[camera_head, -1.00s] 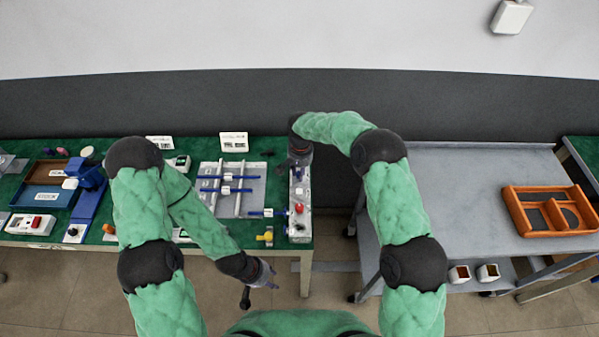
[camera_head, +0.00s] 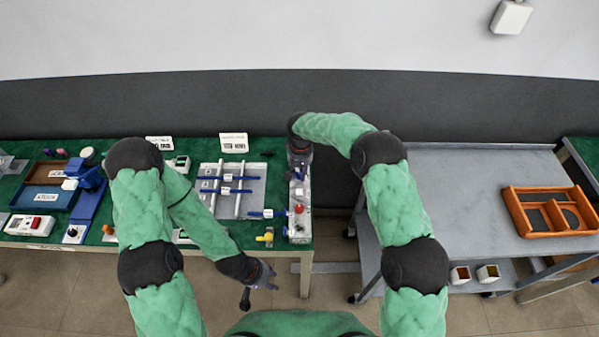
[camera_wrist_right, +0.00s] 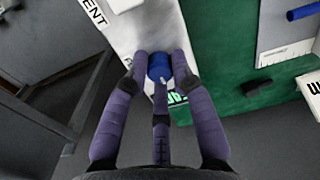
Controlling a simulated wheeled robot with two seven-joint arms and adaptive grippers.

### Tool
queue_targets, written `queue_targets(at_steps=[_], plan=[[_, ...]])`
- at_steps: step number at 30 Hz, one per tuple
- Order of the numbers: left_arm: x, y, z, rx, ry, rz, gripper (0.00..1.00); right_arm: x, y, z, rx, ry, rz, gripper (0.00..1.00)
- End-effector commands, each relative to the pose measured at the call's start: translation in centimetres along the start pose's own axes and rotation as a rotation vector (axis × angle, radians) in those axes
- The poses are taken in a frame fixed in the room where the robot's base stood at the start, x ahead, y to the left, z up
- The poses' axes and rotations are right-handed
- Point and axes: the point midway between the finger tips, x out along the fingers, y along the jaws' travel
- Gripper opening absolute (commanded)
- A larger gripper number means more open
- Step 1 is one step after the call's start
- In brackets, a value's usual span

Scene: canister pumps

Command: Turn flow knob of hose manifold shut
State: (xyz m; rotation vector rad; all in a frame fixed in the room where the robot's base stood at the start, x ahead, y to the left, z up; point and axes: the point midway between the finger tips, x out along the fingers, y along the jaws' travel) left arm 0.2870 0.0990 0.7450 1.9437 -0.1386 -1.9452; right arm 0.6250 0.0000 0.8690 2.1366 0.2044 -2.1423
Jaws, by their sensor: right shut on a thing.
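A blue knob (camera_wrist_right: 158,66) sits on a pale, narrow block in the right wrist view. I take this block to be the hose manifold (camera_wrist_right: 142,32). In the head view it is the pale unit (camera_head: 299,228) with a red knob at the right end of the green table. My right gripper (camera_wrist_right: 160,62) is shut on the blue knob, with its purple fingers around it. In the head view my right gripper (camera_head: 299,160) is over the far end of the unit and hides the blue knob. My left gripper (camera_head: 271,277) is open and empty in front of the table.
A grey panel (camera_head: 250,205) with blue and white fittings lies left of the unit. A yellow piece (camera_head: 265,237) is near the front edge. A grey cart (camera_head: 460,190) with an orange tray (camera_head: 515,212) stands right, across a gap.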

Motion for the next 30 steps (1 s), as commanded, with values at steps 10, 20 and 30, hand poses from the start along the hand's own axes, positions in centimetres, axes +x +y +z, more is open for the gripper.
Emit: queue_targets(at_steps=[10,20,30], plan=[[0.0,0.0,0.0,0.0,0.0,0.0,0.4,-0.1,0.0,-0.1,0.0,0.004,0.0,0.49],[0.0,0.0,0.0,0.0,0.0,0.0,0.4,-0.3,0.0,-0.1,0.001,0.003,0.0,0.49],[0.0,0.0,0.0,0.0,0.0,0.0,0.4,-5.6,0.0,-0.2,0.0,0.007,-0.001,0.49]])
